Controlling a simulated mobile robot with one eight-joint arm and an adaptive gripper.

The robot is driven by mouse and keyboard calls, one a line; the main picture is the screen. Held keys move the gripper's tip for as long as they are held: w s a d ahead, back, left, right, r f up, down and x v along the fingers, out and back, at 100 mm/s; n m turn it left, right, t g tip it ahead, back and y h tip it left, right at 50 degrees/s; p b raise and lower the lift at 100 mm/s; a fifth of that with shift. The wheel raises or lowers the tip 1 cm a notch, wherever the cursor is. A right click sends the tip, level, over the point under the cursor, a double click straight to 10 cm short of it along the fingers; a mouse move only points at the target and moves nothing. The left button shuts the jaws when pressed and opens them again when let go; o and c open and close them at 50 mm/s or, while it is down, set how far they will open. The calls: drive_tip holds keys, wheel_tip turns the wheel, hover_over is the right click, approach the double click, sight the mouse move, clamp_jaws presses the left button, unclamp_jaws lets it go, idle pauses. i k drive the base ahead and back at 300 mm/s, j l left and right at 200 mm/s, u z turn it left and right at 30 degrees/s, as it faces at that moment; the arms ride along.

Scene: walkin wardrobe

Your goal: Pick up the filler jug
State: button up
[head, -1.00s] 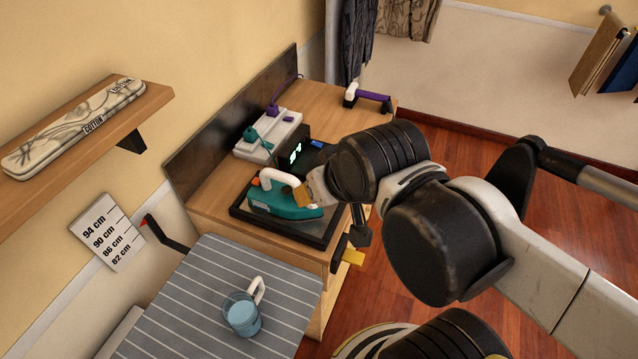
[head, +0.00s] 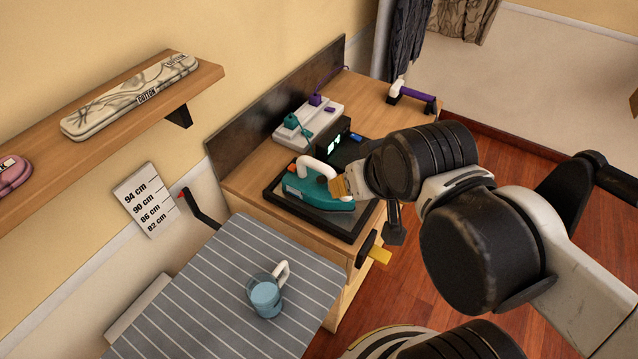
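The filler jug (head: 267,299) is a clear jug with bluish contents and a white handle. It stands upright on the grey striped ironing board (head: 205,300), in the lower middle of the head view. My gripper (head: 360,223) is above and to the right of the jug, apart from it, near the desk's front edge. Its two yellowish fingertips are spread wide apart with nothing seen between them. Part of the gripper is hidden behind my arm's black wrist.
A teal iron (head: 318,192) with a white handle rests on a black tray (head: 335,225) on the wooden desk (head: 372,98), close to my gripper. A wooden shelf (head: 90,135) juts from the left wall. A black hook-like arm (head: 200,207) stands by the board's far edge.

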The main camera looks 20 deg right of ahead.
sight(262, 290)
drive_tip(key=k+u, duration=0.2)
drive_tip(key=u, duration=0.15)
drive_tip(key=k+l+u, duration=0.1)
drive_tip(key=u, duration=0.3)
drive_tip(key=k+j, duration=0.05)
drive_tip(key=k, duration=0.05)
